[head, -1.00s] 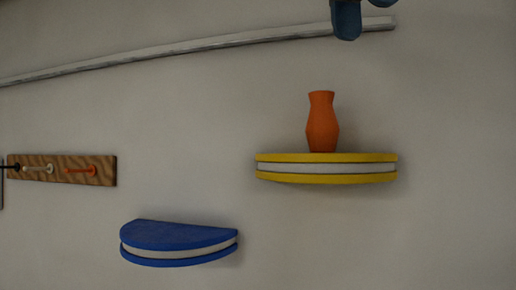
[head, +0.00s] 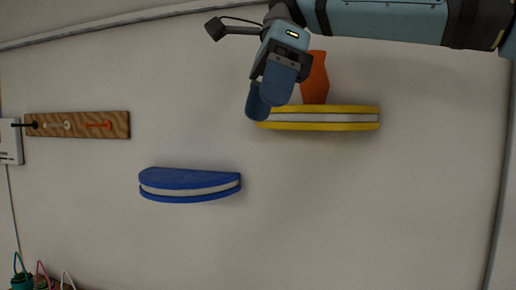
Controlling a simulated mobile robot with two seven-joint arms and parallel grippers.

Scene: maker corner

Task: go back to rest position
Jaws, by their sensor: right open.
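My right gripper (head: 266,103) is in the upper middle of the head view, with its arm coming in from the top right. Its dark blue fingers point down and are open, with nothing seen between them. In the picture they overlap the left end of the yellow shelf (head: 330,126) and pass just left of the orange vase (head: 316,78). The vase stands upright on that shelf, its left side partly covered by the gripper. I cannot tell how far the gripper is from the vase. My left gripper is out of view.
A blue shelf (head: 190,184) below left is empty. A wooden peg rail (head: 78,125) with black, pale and orange pegs hangs at left. Several small items with looped wires (head: 22,281) show at bottom left. The wall right of the shelves is clear.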

